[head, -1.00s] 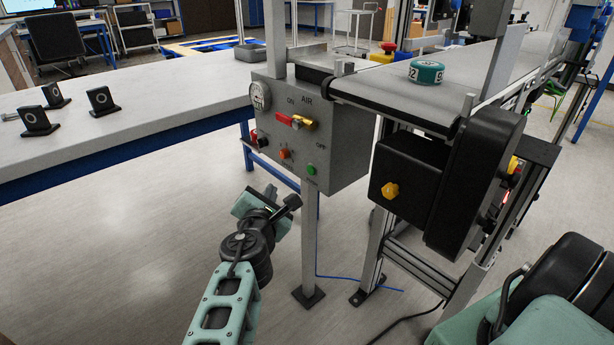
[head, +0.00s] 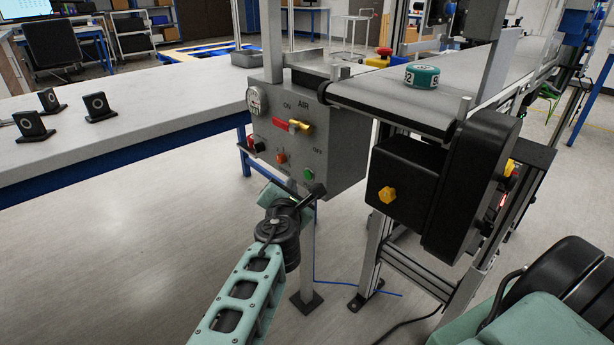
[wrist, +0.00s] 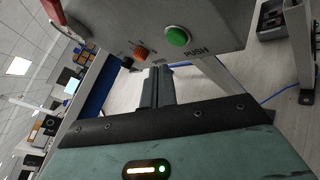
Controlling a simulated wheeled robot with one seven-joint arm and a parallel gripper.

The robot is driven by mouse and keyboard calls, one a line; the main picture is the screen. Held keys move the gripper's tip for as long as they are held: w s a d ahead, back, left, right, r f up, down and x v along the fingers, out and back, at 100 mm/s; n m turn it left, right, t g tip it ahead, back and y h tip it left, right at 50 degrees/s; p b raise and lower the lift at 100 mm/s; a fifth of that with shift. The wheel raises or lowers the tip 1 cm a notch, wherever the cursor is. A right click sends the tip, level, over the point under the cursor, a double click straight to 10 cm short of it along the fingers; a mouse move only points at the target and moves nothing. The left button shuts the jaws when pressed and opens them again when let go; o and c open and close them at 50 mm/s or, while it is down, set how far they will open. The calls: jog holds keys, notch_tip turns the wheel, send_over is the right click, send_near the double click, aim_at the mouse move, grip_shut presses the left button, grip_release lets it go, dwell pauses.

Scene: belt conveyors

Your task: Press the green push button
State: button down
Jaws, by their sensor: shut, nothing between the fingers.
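The green push button (head: 308,175) sits low on the front of a grey control box (head: 345,150). It also shows in the wrist view (wrist: 178,37), above the word PUSH. My gripper (wrist: 157,70) shows in the wrist view with its two fingers together and nothing between them. The fingertips are just below the control box's lower edge in that picture, to the lower left of the green button, apart from it. In the head view my gripper is largely hidden by my wrist, just below the box.
The box also has an orange button (head: 281,157), a red-and-yellow AIR valve (head: 293,125), a gauge (head: 256,100) and a dark knob (head: 257,146). A conveyor (head: 400,100) carrying a teal puck (head: 422,76) stands to the right. A white table (head: 150,112) is at left.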

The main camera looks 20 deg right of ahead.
aim_at(308, 175)
jog(key=shift+w+d, duration=0.15)
jog(key=shift+d, duration=0.35)
jog(key=shift+w+d, duration=0.15)
jog(key=shift+d, duration=0.35)
dwell(1.3)
jog(key=shift+w+d+p, duration=0.15)
jog(key=shift+d+p, duration=0.25)
